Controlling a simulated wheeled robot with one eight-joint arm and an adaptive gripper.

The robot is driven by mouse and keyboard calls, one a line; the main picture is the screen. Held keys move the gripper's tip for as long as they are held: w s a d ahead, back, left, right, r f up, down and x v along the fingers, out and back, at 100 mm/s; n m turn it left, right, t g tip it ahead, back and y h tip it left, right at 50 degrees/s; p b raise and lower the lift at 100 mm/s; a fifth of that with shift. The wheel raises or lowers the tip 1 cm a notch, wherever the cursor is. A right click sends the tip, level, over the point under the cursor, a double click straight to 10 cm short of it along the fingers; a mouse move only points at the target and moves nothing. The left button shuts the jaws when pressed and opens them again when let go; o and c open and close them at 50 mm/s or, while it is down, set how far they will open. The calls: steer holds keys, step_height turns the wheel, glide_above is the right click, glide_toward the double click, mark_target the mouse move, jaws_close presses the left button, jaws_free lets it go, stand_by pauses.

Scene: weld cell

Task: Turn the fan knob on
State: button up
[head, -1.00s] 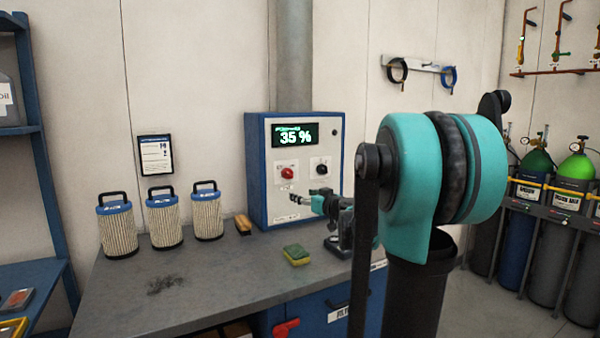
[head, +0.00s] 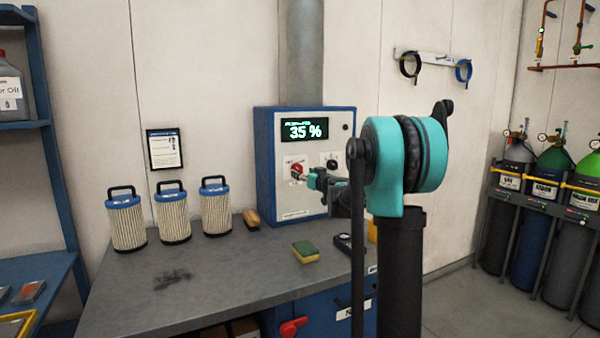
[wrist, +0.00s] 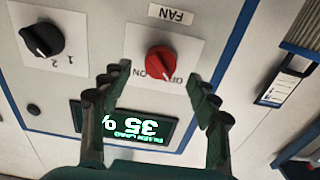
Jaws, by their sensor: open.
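The fan knob (head: 297,170) is red and sits on the white front of a blue-edged control box (head: 265,170). In the wrist view, which shows the panel upside down, the red knob (wrist: 160,62) is on a white plate under a FAN label (wrist: 171,14), with ON and OFF marks beside it.
A black knob (wrist: 42,40) marked 1 and 2 is beside the fan knob. The display (head: 304,130) reads 35 %. Several filters (head: 172,212), a brush (head: 251,218) and a sponge (head: 305,252) stand on the bench (head: 230,270). Gas cylinders (head: 548,200) stand at right.

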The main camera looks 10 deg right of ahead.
mark_target(299, 170)
steer(key=shift+x, duration=1.95)
steer(key=shift+c, duration=0.4)
steer(key=c, duration=1.1)
